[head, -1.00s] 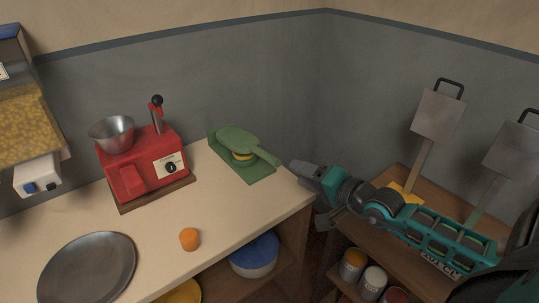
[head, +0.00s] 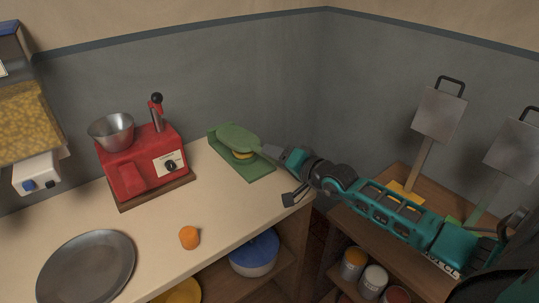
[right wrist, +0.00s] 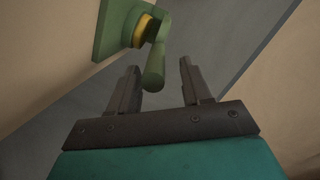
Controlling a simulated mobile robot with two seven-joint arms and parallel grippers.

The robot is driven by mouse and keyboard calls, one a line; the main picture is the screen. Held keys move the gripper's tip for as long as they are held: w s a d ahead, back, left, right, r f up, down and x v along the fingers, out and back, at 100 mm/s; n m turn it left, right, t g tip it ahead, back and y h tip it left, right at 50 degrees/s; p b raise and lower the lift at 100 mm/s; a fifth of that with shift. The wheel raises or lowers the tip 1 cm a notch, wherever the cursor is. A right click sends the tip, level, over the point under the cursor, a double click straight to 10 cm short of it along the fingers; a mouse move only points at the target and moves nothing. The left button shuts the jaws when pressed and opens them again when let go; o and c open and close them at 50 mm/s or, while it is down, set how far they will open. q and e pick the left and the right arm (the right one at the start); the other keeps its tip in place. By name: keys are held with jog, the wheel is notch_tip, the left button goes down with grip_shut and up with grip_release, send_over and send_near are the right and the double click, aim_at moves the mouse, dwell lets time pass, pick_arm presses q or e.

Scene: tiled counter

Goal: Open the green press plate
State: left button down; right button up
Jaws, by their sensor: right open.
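The green press (head: 240,148) sits at the back right of the counter. Its round upper plate (head: 237,135) lies down over a yellow disc (head: 243,156), above a green base. Its handle points right, toward my right gripper (head: 279,176). In the head view a gripper finger covers the handle's end. In the right wrist view the green handle (right wrist: 154,70) reaches into the gap between the two spread fingers of my right gripper (right wrist: 160,70), with space on both sides. The gripper is open and holds nothing. My left gripper is not in view.
A red machine (head: 142,165) with a metal bowl stands left of the press. An orange lump (head: 189,237) and a dark round plate (head: 88,268) lie on the counter (head: 150,230). A wooden side shelf (head: 380,222) with upright paddles (head: 438,115) stands at the right.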

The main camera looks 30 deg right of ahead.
jog(key=shift+x, duration=1.45)
jog(key=shift+c, duration=0.2)
grip_shut()
